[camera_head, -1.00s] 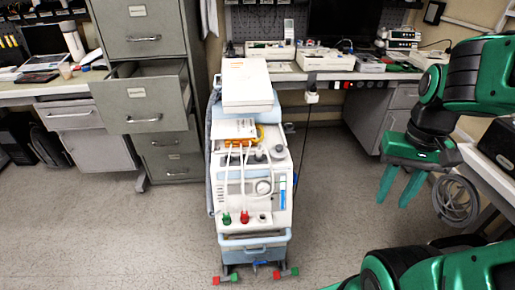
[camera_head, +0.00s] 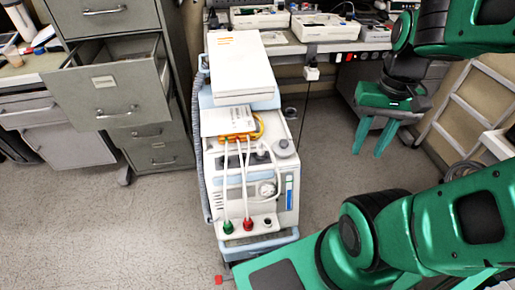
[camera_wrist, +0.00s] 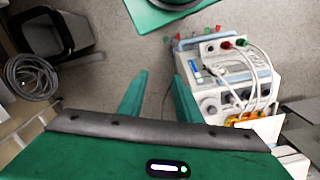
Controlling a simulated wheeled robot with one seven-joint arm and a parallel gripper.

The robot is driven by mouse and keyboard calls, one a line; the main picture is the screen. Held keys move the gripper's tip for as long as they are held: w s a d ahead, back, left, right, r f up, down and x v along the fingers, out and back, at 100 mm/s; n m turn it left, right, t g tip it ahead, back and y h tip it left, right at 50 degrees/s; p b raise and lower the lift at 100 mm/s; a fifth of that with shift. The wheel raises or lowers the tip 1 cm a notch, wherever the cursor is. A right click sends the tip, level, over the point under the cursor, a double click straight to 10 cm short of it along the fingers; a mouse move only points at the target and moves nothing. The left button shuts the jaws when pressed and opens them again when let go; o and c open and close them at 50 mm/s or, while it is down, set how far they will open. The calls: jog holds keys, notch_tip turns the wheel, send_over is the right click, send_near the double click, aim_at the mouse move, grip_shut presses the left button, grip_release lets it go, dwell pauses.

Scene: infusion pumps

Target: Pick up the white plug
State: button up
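The white plug (camera_head: 311,73) is at the front edge of the back bench in the head view, just right of the medical cart, with a dark cord hanging below it. I cannot make it out in the wrist view. My gripper (camera_head: 369,153) is to the right of the plug and lower in the head view, its two green fingers pointing down and apart. The wrist view also shows the fingers (camera_wrist: 160,75) spread with only floor between them. The gripper is open, empty and clear of the plug.
The white medical cart (camera_head: 250,190) with tubes stands in the middle, near my arm. A filing cabinet (camera_head: 110,60) with an open drawer is at left. Devices (camera_head: 325,27) stand on the back bench. A ladder-like frame (camera_head: 465,105) is at right. Floor at front left is clear.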

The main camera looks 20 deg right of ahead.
jog(key=o, duration=0.3)
jog(key=n+y, duration=0.3)
jog(key=n, duration=2.3)
send_near(261, 144)
jog(key=shift+n, duration=0.4)
jog(key=x, duration=0.5)
jog(key=shift+s+a, duration=0.15)
jog(key=shift+a, duration=0.05)
jog(key=shift+d+x, duration=0.15)
jog(key=shift+x, duration=1.3)
jog(key=shift+d+x, duration=0.1)
jog(key=shift+x, duration=1.35)
grip_shut()
